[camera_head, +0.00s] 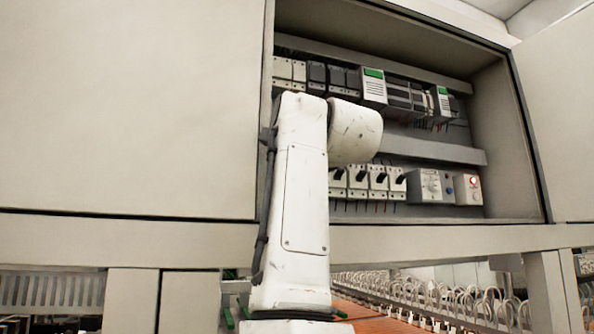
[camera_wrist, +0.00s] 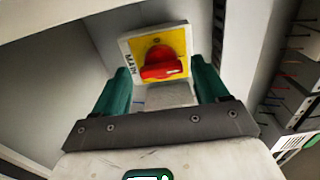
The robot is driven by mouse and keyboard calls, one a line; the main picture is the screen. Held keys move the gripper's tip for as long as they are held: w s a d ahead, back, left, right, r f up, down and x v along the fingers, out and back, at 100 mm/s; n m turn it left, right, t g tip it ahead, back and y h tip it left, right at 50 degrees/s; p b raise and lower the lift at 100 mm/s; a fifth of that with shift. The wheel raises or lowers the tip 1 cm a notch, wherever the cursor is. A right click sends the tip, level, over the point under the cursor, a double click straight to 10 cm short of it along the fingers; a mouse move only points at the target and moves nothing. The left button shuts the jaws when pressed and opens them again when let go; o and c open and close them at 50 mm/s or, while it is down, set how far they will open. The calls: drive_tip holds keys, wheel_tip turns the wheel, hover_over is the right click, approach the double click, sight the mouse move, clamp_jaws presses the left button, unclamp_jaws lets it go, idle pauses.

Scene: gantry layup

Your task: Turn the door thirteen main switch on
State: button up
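The main switch is a red rotary knob (camera_wrist: 160,63) on a yellow plate (camera_wrist: 178,38) with a white border marked MAIN, in the wrist view. The knob's handle looks roughly crosswise in the picture; I cannot read an on or off mark. My gripper (camera_wrist: 162,82) is open, its two green fingers apart below and to either side of the knob. Nothing is held between them. I cannot tell if either finger touches the switch. In the head view the gripper and this switch are hidden behind my white arm. No door number is readable.
In the head view an open cabinet (camera_head: 505,150) holds an upper row of modules (camera_head: 373,88) and a lower row of black-levered breakers (camera_head: 377,179). Wiring shows at the wrist view's right edge.

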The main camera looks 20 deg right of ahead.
drive_tip(key=s+b, duration=0.4)
drive_tip(key=s, duration=0.6)
drive_tip(key=shift+s+b, duration=0.35)
drive_tip(key=shift+s, duration=0.05)
idle(0.3)
